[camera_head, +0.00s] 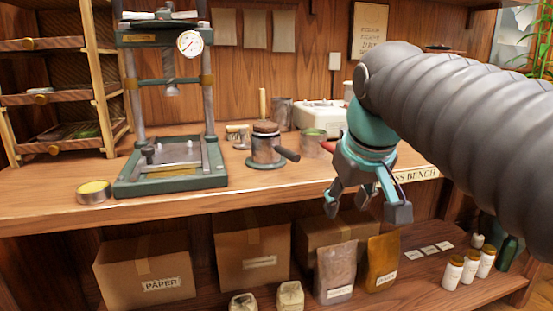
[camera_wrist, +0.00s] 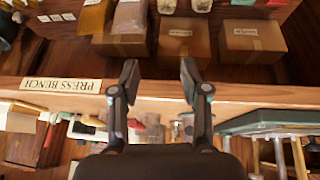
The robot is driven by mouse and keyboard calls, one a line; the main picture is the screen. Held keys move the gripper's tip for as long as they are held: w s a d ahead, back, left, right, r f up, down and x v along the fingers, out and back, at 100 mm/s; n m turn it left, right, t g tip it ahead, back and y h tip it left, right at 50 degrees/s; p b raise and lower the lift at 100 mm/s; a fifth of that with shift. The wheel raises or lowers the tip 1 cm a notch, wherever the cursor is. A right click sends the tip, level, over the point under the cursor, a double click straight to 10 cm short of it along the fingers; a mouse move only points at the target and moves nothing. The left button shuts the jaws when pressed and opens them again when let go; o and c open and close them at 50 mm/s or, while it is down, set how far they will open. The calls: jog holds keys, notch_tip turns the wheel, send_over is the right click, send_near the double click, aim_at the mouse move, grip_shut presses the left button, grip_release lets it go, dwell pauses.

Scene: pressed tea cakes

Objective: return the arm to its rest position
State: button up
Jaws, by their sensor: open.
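My gripper (camera_head: 367,203) hangs at the end of my arm, in front of the bench's front edge at the right of the head view. Its fingers point down and stand apart, with nothing between them. In the wrist view my gripper (camera_wrist: 157,80) also shows open and empty, with the bench edge and the lower shelf beyond it. The wooden bench (camera_head: 50,200) carries a green press (camera_head: 172,165) with a round gauge. My arm covers the bench's right part.
Cardboard boxes (camera_head: 145,272), pouches (camera_head: 335,272) and white bottles (camera_head: 453,272) stand on the lower shelf. A yellow-filled tin (camera_head: 94,192) and a dark pot with a handle (camera_head: 266,147) sit on the bench. A tray rack (camera_head: 60,97) stands at left.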

jog(key=s+d+f+m, duration=0.1)
jog(key=s+d+f, duration=0.1)
jog(key=s+f, duration=0.4)
jog(key=s+d+f+m+p, duration=0.1)
jog(key=s+f, duration=0.5)
jog(key=f, duration=0.6)
jog(key=shift+s+d+f+m, duration=0.15)
jog(key=shift+d+f+m, duration=0.25)
jog(key=shift+d+m, duration=0.15)
